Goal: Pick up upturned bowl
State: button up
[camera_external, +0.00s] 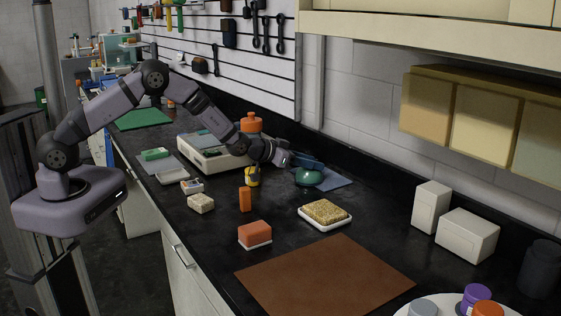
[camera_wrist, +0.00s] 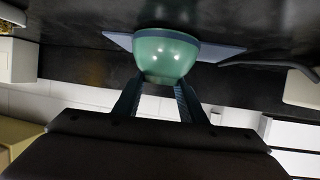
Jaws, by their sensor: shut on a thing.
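The green upturned bowl (camera_external: 308,177) is at the back of the black counter, over a blue-grey mat (camera_external: 338,183). My gripper (camera_external: 305,163) reaches it from the left, with its dark blue fingers at the bowl. In the wrist view the bowl (camera_wrist: 165,55) is between the fingertips of my gripper (camera_wrist: 160,82), which is shut on it. The mat (camera_wrist: 118,40) shows behind the bowl there. I cannot tell whether the bowl's rim still touches the mat.
A yellow-and-black item (camera_external: 252,177) and an orange block (camera_external: 245,199) stand left of the bowl. A sponge on a white dish (camera_external: 325,224) lies in front. A beige device (camera_external: 205,158) sits beneath my arm. A brown mat (camera_external: 325,275) is bare.

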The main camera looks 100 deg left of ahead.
jog(key=shift+s+d+f, duration=0.1)
jog(key=shift+s+f, duration=0.05)
jog(key=shift+f, duration=0.3)
jog(key=shift+r, duration=0.1)
notch_tip(320, 180, up, 10)
jog(key=b, duration=0.2)
jog(key=shift+r, duration=0.15)
